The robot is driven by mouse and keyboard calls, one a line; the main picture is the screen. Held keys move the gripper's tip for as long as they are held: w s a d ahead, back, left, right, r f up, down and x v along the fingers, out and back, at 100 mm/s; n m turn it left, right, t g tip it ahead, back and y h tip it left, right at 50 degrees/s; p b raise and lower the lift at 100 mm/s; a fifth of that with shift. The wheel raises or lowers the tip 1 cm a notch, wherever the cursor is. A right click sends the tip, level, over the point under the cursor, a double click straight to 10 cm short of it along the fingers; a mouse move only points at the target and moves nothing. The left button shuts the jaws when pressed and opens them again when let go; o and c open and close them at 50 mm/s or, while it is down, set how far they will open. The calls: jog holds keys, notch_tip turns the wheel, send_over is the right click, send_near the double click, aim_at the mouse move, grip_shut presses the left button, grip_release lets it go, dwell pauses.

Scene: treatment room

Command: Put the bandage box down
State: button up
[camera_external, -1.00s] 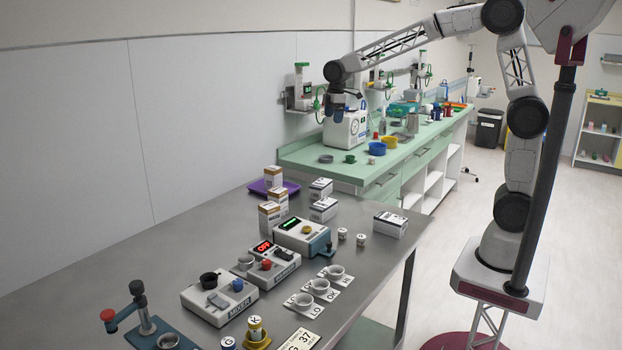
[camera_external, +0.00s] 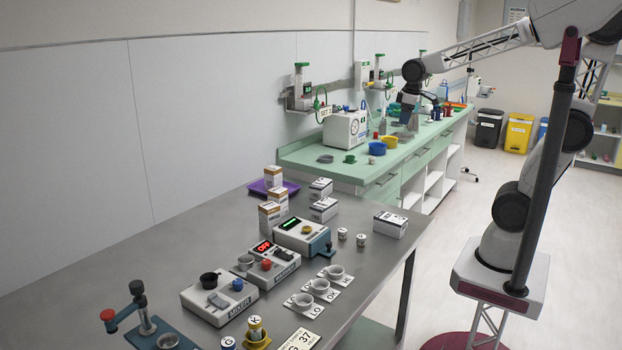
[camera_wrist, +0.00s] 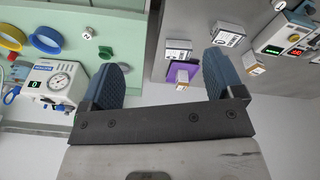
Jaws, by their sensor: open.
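Several small white boxes stand on the steel table in the external view: a brown-and-white box (camera_external: 273,177) by the purple tray, another pair in front (camera_external: 269,216), two white ones (camera_external: 320,188) to their right, and a single white box (camera_external: 390,225) near the right edge. I cannot tell which is the bandage box; the labels are too small to read. My gripper (camera_external: 408,108) is over the green counter, far from these boxes. In the wrist view my gripper (camera_wrist: 165,80) has its two blue fingers wide apart with nothing between them. Boxes (camera_wrist: 228,34) also show there.
The purple tray (camera_external: 258,188) lies at the steel table's back edge. The green counter (camera_external: 325,168) holds a white gauge machine (camera_external: 346,128), a blue ring (camera_external: 377,149) and a yellow ring (camera_external: 390,143). Several devices stand on the steel table, including the mixer (camera_external: 218,300).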

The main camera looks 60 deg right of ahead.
jog(key=s+d+f+m, duration=0.1)
jog(key=s+f+m, duration=0.1)
jog(key=s, duration=0.6)
jog(key=s+d+f+m, duration=0.1)
jog(key=s+f+m, duration=0.1)
jog(key=s, duration=0.6)
jog(key=shift+d+f+t, duration=0.2)
jog(key=shift+f+t, duration=0.1)
jog(key=shift+f, duration=0.55)
